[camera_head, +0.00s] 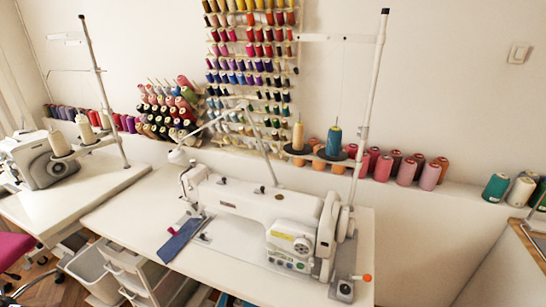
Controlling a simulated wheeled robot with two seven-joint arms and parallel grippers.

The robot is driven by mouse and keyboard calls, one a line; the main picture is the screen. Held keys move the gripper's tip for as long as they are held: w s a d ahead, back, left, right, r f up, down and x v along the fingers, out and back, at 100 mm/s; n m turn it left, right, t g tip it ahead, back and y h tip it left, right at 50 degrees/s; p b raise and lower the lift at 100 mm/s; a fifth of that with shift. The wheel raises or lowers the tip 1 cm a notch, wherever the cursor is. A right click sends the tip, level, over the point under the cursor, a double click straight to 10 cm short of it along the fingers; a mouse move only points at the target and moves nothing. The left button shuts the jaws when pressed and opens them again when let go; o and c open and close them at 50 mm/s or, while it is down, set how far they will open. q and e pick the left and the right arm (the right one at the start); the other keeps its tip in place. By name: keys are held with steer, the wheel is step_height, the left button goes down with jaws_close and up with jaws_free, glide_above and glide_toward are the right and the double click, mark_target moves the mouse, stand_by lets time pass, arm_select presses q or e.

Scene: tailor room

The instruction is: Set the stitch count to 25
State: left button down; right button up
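A white sewing machine (255,203) stands on a white table (130,215) in the middle of the head view. On the right part of its front is a pale control panel (283,236) with a round dial (302,245). Any stitch count digits are too small to read. A blue piece of cloth (180,241) lies at the left end of the machine, by the needle area. Neither of my grippers is in view.
A second machine (50,160) stands on another table at the left. A thread stand pole (367,100) rises behind the machine's right end. Thread cones (405,170) line the back ledge. White drawers (140,275) are below the table. The table's front left is clear.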

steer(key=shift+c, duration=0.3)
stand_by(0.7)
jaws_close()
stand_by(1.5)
